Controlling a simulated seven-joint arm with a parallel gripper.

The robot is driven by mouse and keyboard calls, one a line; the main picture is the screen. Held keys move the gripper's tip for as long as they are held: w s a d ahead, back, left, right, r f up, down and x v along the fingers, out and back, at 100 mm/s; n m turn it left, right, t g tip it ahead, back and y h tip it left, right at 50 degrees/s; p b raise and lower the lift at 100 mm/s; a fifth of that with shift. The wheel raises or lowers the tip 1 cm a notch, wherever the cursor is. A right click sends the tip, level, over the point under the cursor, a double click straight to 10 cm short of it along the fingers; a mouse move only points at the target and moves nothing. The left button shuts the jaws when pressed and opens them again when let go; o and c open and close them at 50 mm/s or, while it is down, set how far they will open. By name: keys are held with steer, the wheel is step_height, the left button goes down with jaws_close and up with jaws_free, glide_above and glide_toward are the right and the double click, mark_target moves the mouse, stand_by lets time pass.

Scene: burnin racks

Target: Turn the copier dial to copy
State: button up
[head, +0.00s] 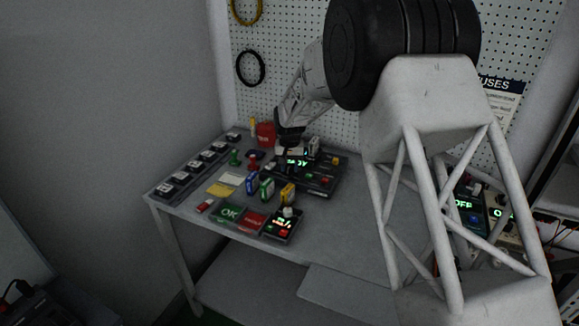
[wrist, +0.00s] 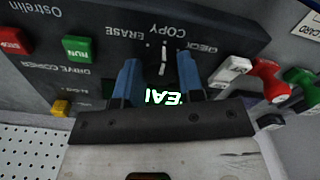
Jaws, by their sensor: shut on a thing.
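The copier is a dark box, labelled "DRIVE COPIER", on the bench in the head view (head: 322,183); its panel (wrist: 110,22) fills much of the wrist view, upside down. The words ERASE, COPY and CHECK stand around its black dial (wrist: 162,66). The dial's white line points towards COPY. My gripper (wrist: 159,64) has its two blue fingers shut on the dial, one on each side. A green lit display on the copier is partly hidden by my gripper. In the head view my gripper (head: 290,146) is over the back left part of the copier.
The copier has a green RUN button (wrist: 77,49) and a red button (wrist: 15,41). Beside it stand a red stamp (wrist: 270,80) and a green stamp (wrist: 303,86). Several coloured cartons, OK and red mats (head: 252,221) and a smaller device (head: 282,226) lie nearer. A pegboard is behind.

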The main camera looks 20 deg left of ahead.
mark_target(290, 167)
steer(key=o, duration=0.9)
steer(key=shift+r, duration=0.15)
steer(key=shift+r, duration=3.8)
